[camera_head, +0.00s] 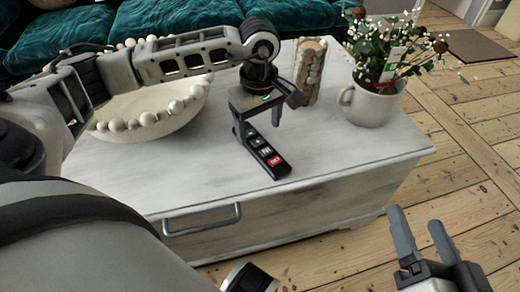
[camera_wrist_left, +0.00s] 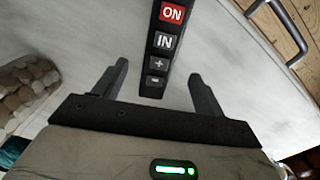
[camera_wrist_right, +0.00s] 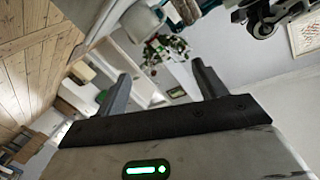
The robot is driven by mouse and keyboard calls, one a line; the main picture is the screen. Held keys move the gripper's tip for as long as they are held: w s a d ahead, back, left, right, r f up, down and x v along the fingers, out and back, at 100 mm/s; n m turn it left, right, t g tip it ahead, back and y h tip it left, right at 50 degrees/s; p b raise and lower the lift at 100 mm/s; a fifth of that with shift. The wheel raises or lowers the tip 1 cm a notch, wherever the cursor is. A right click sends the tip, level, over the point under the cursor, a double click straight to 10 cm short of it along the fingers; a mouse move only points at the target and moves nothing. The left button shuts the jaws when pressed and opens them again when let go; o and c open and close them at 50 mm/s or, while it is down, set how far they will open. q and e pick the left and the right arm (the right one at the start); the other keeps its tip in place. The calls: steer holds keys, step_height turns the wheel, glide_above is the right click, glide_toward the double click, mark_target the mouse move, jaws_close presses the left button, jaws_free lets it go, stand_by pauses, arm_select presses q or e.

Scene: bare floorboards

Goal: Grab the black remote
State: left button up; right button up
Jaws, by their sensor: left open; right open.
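The black remote (camera_head: 264,152) lies on the white chest. It has a red ON button at its near end and white-marked buttons behind it. My left gripper (camera_head: 258,128) is over the remote's far end, pointing down. In the left wrist view the remote (camera_wrist_left: 163,48) runs between the two open fingers (camera_wrist_left: 158,88), with a gap on each side. The fingers do not touch it there. My right gripper (camera_head: 424,238) is open and empty, out to the right of the chest; its open fingers also show in the right wrist view (camera_wrist_right: 163,88).
The white chest (camera_head: 340,165) has a metal handle (camera_head: 202,220) on its front. A beaded bowl (camera_head: 160,125) stands behind my left arm. A stone-textured object (camera_head: 310,70) and a white flower cup (camera_head: 368,104) stand right of the gripper. A teal sofa (camera_head: 160,22) is behind.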

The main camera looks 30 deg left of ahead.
mark_target(260, 144)
arm_select(q)
steer(key=shift+d+f, duration=0.1)
steer(key=shift+f, duration=0.45)
step_height(260, 144, down, 3)
steer(key=shift+s+d+r+b, duration=0.1)
steer(key=shift+s+r+b, duration=0.05)
steer(key=shift+b, duration=0.75)
steer(key=shift+f, duration=0.7)
steer(key=shift+r, duration=0.1)
steer(key=c, duration=1.1)
steer(key=shift+c, duration=0.2)
arm_select(e)
steer(key=shift+w+a+r+t+y, duration=0.1)
steer(key=shift+w+r+t+y, duration=0.05)
steer(key=shift+r+t+y, duration=0.3)
